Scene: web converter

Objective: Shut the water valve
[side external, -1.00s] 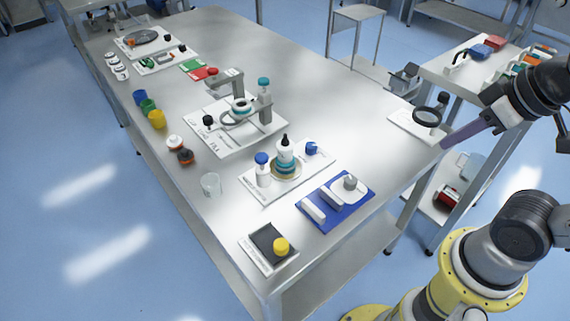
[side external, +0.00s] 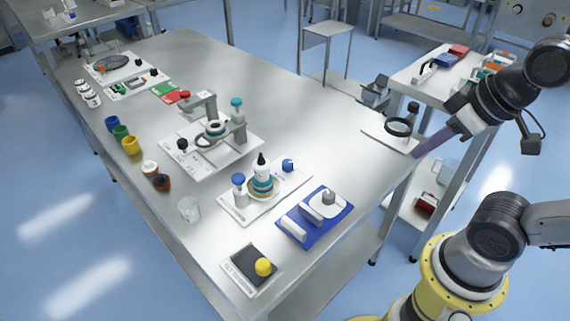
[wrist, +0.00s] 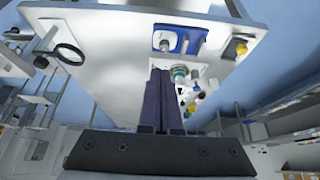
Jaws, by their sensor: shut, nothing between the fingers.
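A black ring-shaped handwheel (side external: 398,127), which looks like the water valve, stands on a white plate (side external: 377,131) at the table's right edge. A dark knob on a post stands behind it. In the wrist view the wheel (wrist: 70,53) is at the upper left, seen at an angle. My gripper (side external: 415,155) has long purple fingers, shut and empty. In the side view their tips are just below and right of the wheel, with a small gap in the picture. In the wrist view the fingers (wrist: 159,72) point toward the table, right of the wheel. Depth is hard to judge.
A blue mat (side external: 315,222) with white blocks, a bottle plate (side external: 230,207) and a fixture (side external: 240,130) stand on the table (side external: 280,95). A white side table (side external: 405,77) with coloured items stands behind my arm. The tabletop between wheel and fixture is clear.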

